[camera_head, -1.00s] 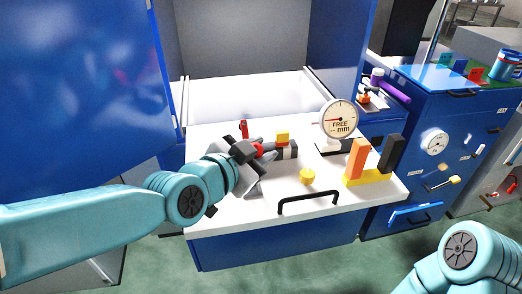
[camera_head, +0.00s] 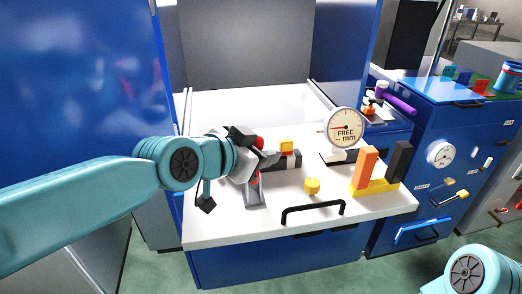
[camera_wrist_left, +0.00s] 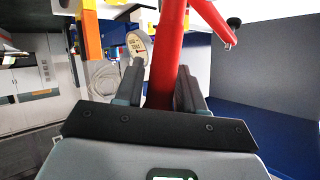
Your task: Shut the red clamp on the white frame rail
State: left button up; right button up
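The red clamp shows in the head view as a red part (camera_head: 260,143) at my left gripper, with more red just below it above a grey post. In the left wrist view its red bar (camera_wrist_left: 168,55) stands between my fingers, and a second red arm slants off to the upper right. My left gripper (camera_head: 268,158) has its two fingers (camera_wrist_left: 158,90) closed in on both sides of the red bar, filling the gap. The gripper hides much of the clamp. I cannot pick out the white frame rail surely from the white bench top (camera_head: 215,225). My right gripper is out of view.
An orange and black block stand on a yellow base (camera_head: 375,187), near a yellow knob (camera_head: 312,186). A black handle (camera_head: 313,208) lies at the front edge. A blue cabinet (camera_head: 440,110) stands at right.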

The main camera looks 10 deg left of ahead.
pick_arm(q)
jog(key=shift+o, duration=0.5)
jog(key=shift+s+a+r, duration=0.1)
jog(key=shift+s+a, duration=0.05)
jog(key=shift+s, duration=0.05)
jog(key=b+v, duration=0.2)
jog(key=v, duration=1.3)
jog(key=shift+s, duration=0.4)
jog(key=shift+a+r, duration=0.15)
jog(key=shift+c, duration=0.4)
